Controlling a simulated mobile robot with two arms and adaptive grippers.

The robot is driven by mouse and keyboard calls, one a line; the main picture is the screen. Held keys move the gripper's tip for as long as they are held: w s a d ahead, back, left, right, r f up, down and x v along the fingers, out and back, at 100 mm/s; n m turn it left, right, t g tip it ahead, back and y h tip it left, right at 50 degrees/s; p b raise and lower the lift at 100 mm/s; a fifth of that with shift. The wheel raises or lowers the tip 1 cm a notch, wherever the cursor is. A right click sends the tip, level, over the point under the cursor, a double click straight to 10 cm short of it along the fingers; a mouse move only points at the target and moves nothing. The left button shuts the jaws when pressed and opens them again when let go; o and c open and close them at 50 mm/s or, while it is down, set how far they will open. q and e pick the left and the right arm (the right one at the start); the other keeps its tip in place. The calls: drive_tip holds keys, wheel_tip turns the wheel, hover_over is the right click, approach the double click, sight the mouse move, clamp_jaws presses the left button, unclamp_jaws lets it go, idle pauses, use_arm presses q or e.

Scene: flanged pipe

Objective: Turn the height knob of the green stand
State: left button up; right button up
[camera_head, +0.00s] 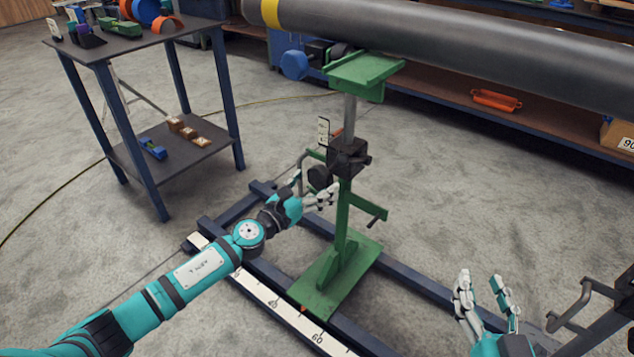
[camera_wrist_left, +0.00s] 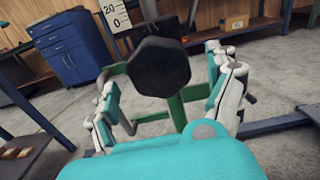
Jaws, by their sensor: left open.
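The green stand (camera_head: 344,222) stands upright on a dark rail frame, its green top under a large grey pipe (camera_head: 450,38). A black block (camera_head: 348,158) sits on its post, with a round black knob (camera_head: 319,178) facing my left arm. My left gripper (camera_head: 314,188) is open at the knob. In the left wrist view the black knob (camera_wrist_left: 158,66) appears between and beyond the spread fingers; I cannot tell whether they touch it. My right gripper (camera_head: 484,292) is open and empty at the lower right, apart from the stand.
A dark two-level table (camera_head: 110,48) with parts stands at the left. A ruler strip (camera_head: 275,308) runs along the rail frame. A shelf with an orange tray (camera_head: 497,100) lies behind. Open concrete floor surrounds the frame.

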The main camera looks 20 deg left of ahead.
use_arm(q)
drive_tip(key=shift+w+d, duration=0.25)
drive_tip(key=shift+w, duration=0.4)
use_arm(e)
drive_tip(key=shift+r, duration=0.35)
use_arm(q)
drive_tip(key=c, duration=1.2)
use_arm(e)
drive_tip(key=shift+f, duration=0.1)
